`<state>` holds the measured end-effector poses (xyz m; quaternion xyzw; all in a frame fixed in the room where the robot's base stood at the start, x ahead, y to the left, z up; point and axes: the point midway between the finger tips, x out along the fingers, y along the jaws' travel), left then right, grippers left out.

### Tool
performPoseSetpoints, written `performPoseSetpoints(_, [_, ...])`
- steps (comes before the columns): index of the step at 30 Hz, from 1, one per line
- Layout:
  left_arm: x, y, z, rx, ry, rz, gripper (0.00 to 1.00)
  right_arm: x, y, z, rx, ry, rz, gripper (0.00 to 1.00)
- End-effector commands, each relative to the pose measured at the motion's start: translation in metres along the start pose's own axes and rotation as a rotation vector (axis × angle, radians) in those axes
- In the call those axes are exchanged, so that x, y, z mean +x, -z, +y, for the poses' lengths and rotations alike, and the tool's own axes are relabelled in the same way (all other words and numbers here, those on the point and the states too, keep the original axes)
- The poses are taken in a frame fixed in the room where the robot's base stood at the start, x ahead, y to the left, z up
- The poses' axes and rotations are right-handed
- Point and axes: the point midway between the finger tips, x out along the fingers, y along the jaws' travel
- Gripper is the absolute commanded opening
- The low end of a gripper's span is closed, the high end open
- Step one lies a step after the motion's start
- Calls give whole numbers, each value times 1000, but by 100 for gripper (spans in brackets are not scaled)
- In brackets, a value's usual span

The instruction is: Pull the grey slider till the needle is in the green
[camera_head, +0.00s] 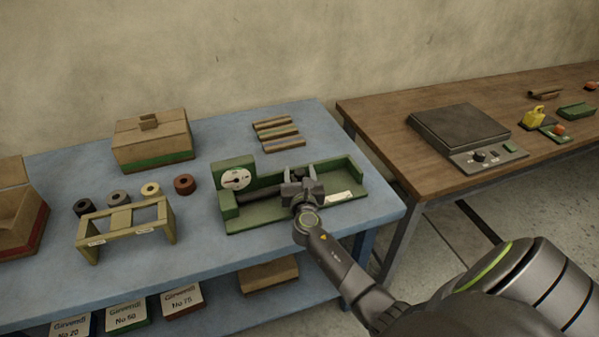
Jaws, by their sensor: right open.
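A green fixture (350,207) lies on the blue table, with a round white dial (236,179) on its left end block. The dial's needle is too small to read against any green zone. A dark rod or roll (262,194) lies in the fixture's channel, running from the dial end towards my right gripper. My right gripper (300,182) is open and low over the middle of the fixture, around or just above the dark part there. The grey slider cannot be told apart from the gripper, which covers that area. My left gripper is not in view.
On the blue table (250,137) are a cardboard box (152,143), several small rolls (183,184), a cream stand (125,219) and brown sticks (278,134). An open box (18,212) stands at far left. A brown table (385,125) with a dark scale (458,133) stands right.

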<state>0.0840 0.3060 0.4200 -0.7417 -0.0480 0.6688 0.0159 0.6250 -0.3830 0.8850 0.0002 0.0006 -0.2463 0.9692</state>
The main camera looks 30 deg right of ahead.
Motion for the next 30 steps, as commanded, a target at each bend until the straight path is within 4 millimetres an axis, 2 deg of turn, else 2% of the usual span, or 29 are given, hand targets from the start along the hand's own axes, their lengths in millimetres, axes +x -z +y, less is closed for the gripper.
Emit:
performPoseSetpoints(3, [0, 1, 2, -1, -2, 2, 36, 6, 0, 0, 0, 0, -1, 52])
performPoseSetpoints(12, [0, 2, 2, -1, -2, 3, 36, 7, 0, 0, 0, 0, 0, 52])
performPoseSetpoints(24, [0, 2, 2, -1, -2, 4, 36, 7, 0, 0, 0, 0, 0, 0])
performPoseSetpoints(30, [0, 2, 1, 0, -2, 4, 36, 8, 0, -3, -1, 1, 0, 0])
